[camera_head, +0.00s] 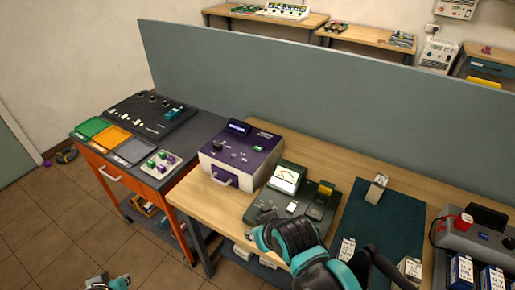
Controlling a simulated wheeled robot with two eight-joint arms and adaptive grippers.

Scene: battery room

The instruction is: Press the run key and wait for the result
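A dark green tester (324,214) with a white-faced meter (287,179) stands on the wooden bench. It has a pale square key (291,207) on its front and a slot with a yellow part (325,189) at its right. I cannot read which key is the run key. My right gripper (264,214) is over the front left of the tester, dark fingers close to its panel; contact and opening are unclear. My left gripper (107,283) shows only partly at the bottom edge, away from the bench, its opening unclear.
A purple and white box (240,153) with a lit display stands left of the tester. A dark green mat (381,216) with small labelled blocks lies to the right, then a grey charger (472,240) with batteries. An orange cart (121,181) with trays stands at left. A grey partition (330,88) closes the back.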

